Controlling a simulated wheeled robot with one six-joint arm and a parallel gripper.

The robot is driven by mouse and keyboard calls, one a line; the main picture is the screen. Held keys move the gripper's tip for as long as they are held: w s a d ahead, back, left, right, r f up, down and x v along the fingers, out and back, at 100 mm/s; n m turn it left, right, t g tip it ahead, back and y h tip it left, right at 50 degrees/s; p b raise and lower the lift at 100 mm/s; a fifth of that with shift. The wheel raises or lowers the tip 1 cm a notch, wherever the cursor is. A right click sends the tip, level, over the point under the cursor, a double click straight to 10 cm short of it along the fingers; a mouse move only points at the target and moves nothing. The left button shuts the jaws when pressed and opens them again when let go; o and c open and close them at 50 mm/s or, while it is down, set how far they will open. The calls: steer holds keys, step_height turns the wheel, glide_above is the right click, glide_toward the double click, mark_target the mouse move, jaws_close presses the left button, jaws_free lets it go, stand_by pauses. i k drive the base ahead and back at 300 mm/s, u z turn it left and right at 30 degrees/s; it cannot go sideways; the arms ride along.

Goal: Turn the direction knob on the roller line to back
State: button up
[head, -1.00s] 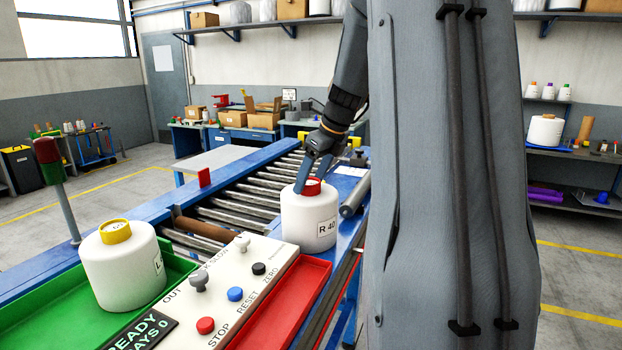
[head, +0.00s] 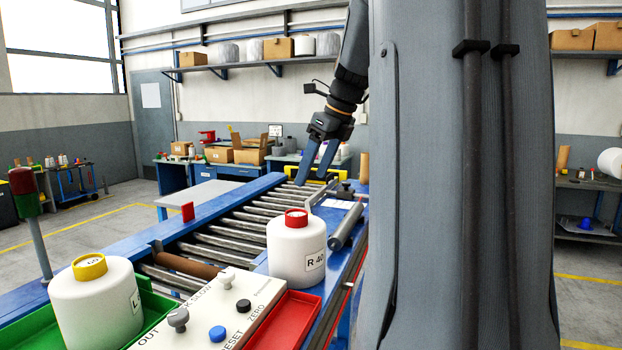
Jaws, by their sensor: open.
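The control panel (head: 258,297) of the roller line (head: 245,212) is in the lower middle of the head view. A grey knob (head: 178,318) stands on it near the label OUT. A second, paler knob (head: 226,279) stands farther back near a partly hidden label. Which one sets direction, and where either points, I cannot read clearly. My gripper (head: 314,178) is open and empty, fingers pointing down, above the far part of the rollers. It is well beyond and above the panel, touching nothing that I can see.
A white bobbin with a red cap (head: 296,250), marked R 40, stands beside the panel by the red tray (head: 291,318). A yellow-capped bobbin (head: 95,305) stands in the green tray (head: 153,302). A signal post (head: 38,245) rises at left. A blue button (head: 217,334) and black button (head: 243,306) sit near the knobs.

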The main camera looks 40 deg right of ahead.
mark_target(178, 317)
steer(key=k, duration=1)
